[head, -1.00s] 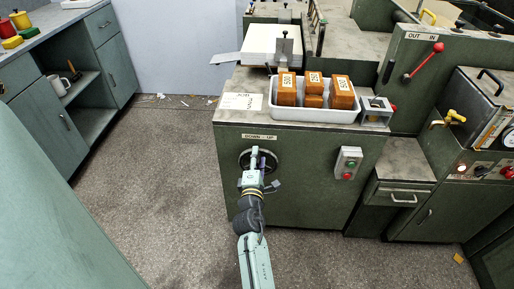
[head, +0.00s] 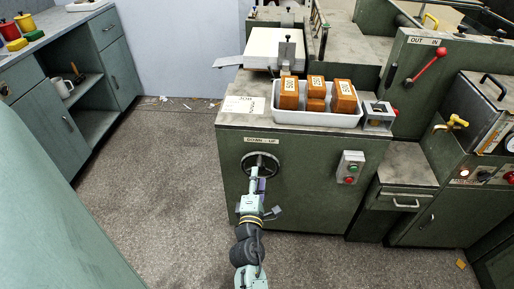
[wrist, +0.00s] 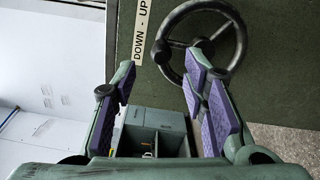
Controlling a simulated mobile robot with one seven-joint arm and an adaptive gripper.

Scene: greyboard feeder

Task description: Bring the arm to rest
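My gripper (head: 257,178) is in front of the green feeder cabinet, just below and in front of a dark handwheel (head: 274,161) under the "DOWN - UP" label. In the wrist view my gripper (wrist: 162,90) has its two purple-padded fingers wide apart with nothing between them. The handwheel (wrist: 163,46) shows there beyond the right finger, which covers part of its rim. I cannot tell from these views how large the gap to the wheel is. My arm reaches up from the bottom of the head view.
A white tray (head: 318,119) with brown numbered blocks (head: 343,97) stands on the cabinet top. A green and red button box (head: 350,167) is right of the wheel. A red-knobbed lever (head: 427,66) is further right. The speckled floor (head: 150,190) is open to the left.

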